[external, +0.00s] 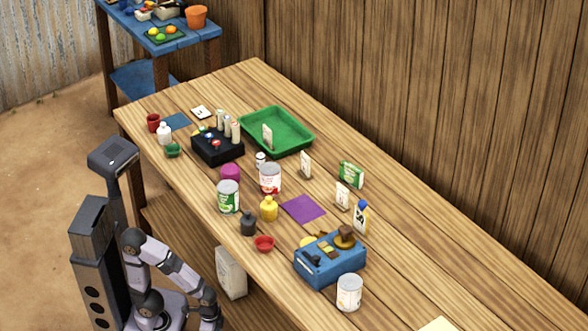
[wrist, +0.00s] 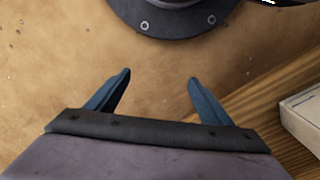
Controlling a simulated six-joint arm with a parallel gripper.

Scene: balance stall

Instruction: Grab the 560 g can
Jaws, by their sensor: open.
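Three cans stand upright on the wooden table in the external view: a can with a green label (external: 228,198), a can with a red label (external: 270,179), and a pale grey-white can (external: 349,293) near the front edge, right of the blue box. Any weight marking is too small to read, so I cannot tell which is 560 g. My gripper (wrist: 160,76) is open and empty in the wrist view, its two blue fingers apart above the brown floor. In the external view my arm hangs low beside the table, away from all cans. No can shows in the wrist view.
The blue box (external: 335,268) holds small items. A green tray (external: 306,137) lies farther back. The table's right part is mostly clear.

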